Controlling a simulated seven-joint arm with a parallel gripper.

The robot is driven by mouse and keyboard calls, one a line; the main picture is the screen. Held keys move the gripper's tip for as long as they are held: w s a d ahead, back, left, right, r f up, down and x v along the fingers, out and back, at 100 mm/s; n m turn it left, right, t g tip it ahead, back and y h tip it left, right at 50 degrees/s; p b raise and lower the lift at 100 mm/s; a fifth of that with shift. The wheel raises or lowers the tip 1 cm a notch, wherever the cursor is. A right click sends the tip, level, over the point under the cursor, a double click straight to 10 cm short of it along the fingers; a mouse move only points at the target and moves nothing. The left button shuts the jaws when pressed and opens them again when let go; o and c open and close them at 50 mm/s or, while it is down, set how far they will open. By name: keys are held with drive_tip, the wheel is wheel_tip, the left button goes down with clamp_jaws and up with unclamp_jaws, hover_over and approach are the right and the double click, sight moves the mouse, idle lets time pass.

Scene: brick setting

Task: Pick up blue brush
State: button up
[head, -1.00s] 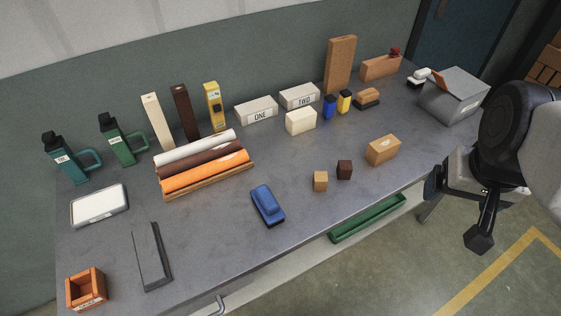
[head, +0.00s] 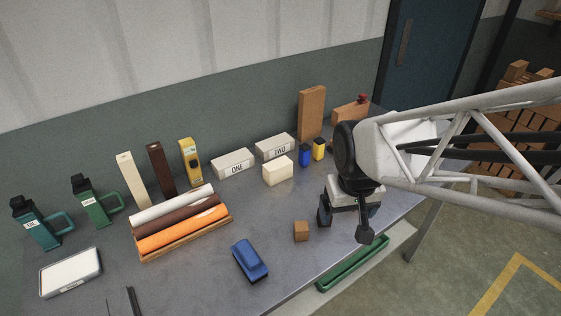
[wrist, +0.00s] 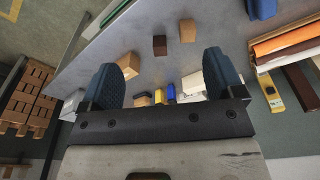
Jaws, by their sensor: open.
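The blue brush (head: 250,260) lies on the grey table near its front edge, left of the small tan cube. In the wrist view a blue block that looks like the brush (wrist: 262,8) is cut off at the top edge. My gripper (head: 343,222) is above the table's right part, to the right of the brush and well apart from it. In the wrist view its two blue-grey fingers (wrist: 166,80) are spread wide with nothing held between them.
Left of the brush, a rack holds white, brown and orange rolls (head: 182,240). A tan cube (head: 301,231) stands between brush and gripper. Boxes marked ONE (head: 233,163) and TWO (head: 275,146) stand behind. A green tray (head: 352,264) is below the front edge. Table around the brush is clear.

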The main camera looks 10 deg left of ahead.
sight(247, 251)
drive_tip(key=a+f+n, duration=0.1)
drive_tip(key=a+f, duration=0.4)
drive_tip(key=a, duration=0.2)
drive_tip(key=a+f+n+g, duration=0.1)
drive_tip(key=a+f+n, duration=0.1)
drive_tip(key=a+f, duration=0.3)
drive_tip(key=s+a+f+n, duration=0.1)
drive_tip(key=a+f, duration=0.4)
drive_tip(key=a, duration=0.5)
drive_tip(key=shift+a+f+n, duration=0.1)
drive_tip(key=shift+f+n, duration=0.05)
drive_tip(key=shift+n, duration=0.35)
drive_tip(key=shift+f, duration=0.1)
drive_tip(key=shift+f, duration=1.2)
drive_tip(key=shift+f, duration=0.1)
drive_tip(key=shift+f, duration=2.5)
